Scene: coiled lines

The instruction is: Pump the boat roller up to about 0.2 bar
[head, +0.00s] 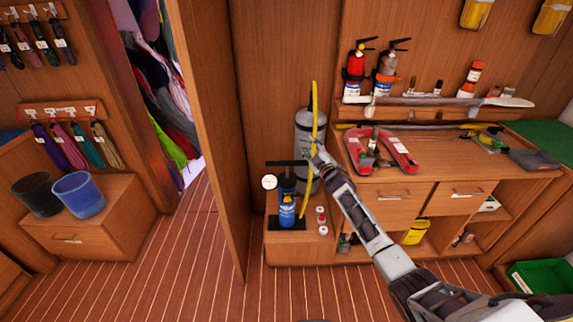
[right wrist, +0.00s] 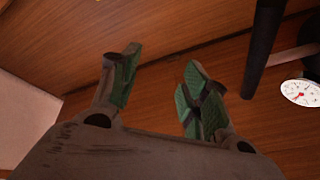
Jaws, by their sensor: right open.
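The blue hand pump (head: 287,208) stands upright on a low wooden ledge, its black T-handle (head: 287,163) on top. Its round white gauge (head: 269,182) also shows in the right wrist view (right wrist: 300,93); its value is too small to read. A grey upright cylinder (head: 303,135), apparently the boat roller, stands behind the pump. A yellow hose (head: 314,105) runs upright in front of it. My right gripper (head: 317,155) is in front of the cylinder, right of the handle. In the right wrist view its green-padded fingers (right wrist: 160,85) are apart, with nothing between them. My left gripper is out of view.
Small red-and-white containers (head: 321,220) stand right of the pump. The workbench (head: 450,170) to the right bears a red U-shaped object (head: 402,154) and tools. A wooden partition (head: 215,130) stands to the left. The striped floor (head: 190,270) in front is clear.

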